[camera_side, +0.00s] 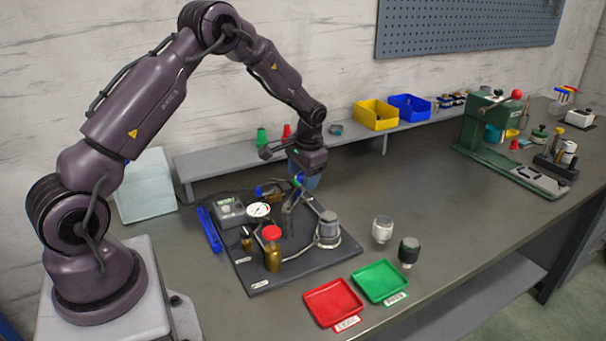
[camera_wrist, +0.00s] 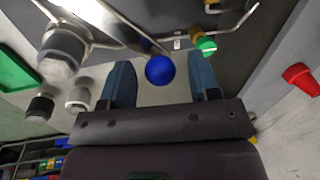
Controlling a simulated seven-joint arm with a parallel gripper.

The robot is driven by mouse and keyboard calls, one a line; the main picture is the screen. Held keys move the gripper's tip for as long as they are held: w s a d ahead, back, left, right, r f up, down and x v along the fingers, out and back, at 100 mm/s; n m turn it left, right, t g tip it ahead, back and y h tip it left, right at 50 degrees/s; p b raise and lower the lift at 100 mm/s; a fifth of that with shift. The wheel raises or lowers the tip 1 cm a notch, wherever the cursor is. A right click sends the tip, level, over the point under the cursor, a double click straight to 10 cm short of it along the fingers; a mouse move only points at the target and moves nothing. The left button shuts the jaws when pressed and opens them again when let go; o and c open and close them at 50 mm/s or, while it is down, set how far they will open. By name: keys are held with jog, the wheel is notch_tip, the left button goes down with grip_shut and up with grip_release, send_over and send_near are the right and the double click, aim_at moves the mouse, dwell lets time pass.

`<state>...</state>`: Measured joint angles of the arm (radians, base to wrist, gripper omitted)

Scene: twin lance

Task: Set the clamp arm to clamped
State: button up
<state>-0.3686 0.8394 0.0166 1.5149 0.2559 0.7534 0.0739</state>
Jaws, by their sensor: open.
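The clamp arm (camera_wrist: 112,28) is a silver bar that ends in a blue ball knob (camera_wrist: 160,69) in the wrist view. In the side view the clamp stands on the dark fixture plate (camera_side: 305,265), partly hidden by my gripper. My gripper (camera_wrist: 164,75) is open, with one blue-grey finger on each side of the knob. Gaps show between the knob and both fingers, so they seem apart. In the side view my gripper (camera_side: 302,180) points down over the clamp. I cannot tell the knob's exact height between the fingers.
A red-capped amber bottle (camera_side: 272,252), a gauge (camera_side: 258,210) and a grey-topped cylinder (camera_side: 328,228) crowd the plate. A red tray (camera_side: 333,302) and green tray (camera_side: 380,281) lie in front. A green press (camera_side: 490,130) stands far right.

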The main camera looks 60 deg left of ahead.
grip_shut()
jog(key=shift+w+d, duration=0.1)
jog(key=shift+d, duration=0.05)
jog(key=shift+d+m+t+h, duration=0.25)
jog(key=shift+d+m+t, duration=0.1)
jog(key=shift+d+m, duration=1.85)
jog(key=shift+d+m+t+h, duration=0.3)
jog(key=shift+d+m, duration=1.15)
jog(key=shift+m, duration=1.5)
jog(key=shift+d+m+t+h, duration=0.15)
jog(key=shift+d+m+t, duration=0.3)
jog(key=shift+d+m, duration=1.75)
jog(key=shift+a+m, duration=0.25)
jog(key=shift+m, duration=0.2)
grip_release()
